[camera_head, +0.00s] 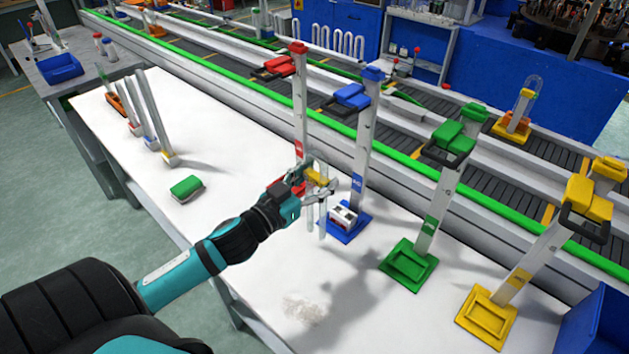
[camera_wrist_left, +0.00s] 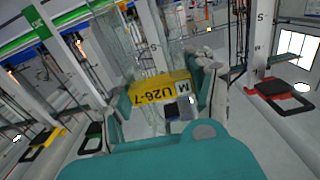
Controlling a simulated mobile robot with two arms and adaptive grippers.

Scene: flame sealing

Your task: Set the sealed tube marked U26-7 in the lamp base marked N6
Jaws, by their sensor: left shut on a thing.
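My left gripper (camera_head: 318,188) is shut on a clear glass tube (camera_head: 322,218) with a yellow label. In the left wrist view, the gripper (camera_wrist_left: 165,100) is around the tube, and the label (camera_wrist_left: 160,92) reads U26-7 upside down. The tube hangs roughly upright, its lower legs above or near the table beside the blue stand. A small white block (camera_head: 343,216) with red and dark parts sits on the blue stand's foot. I cannot read an N6 mark on anything. My right gripper is not in view.
Red (camera_head: 299,120), blue (camera_head: 363,150), green (camera_head: 434,205) and yellow (camera_head: 520,270) stands line the white table's far side by a conveyor (camera_head: 490,205). The near front middle of the table is clear.

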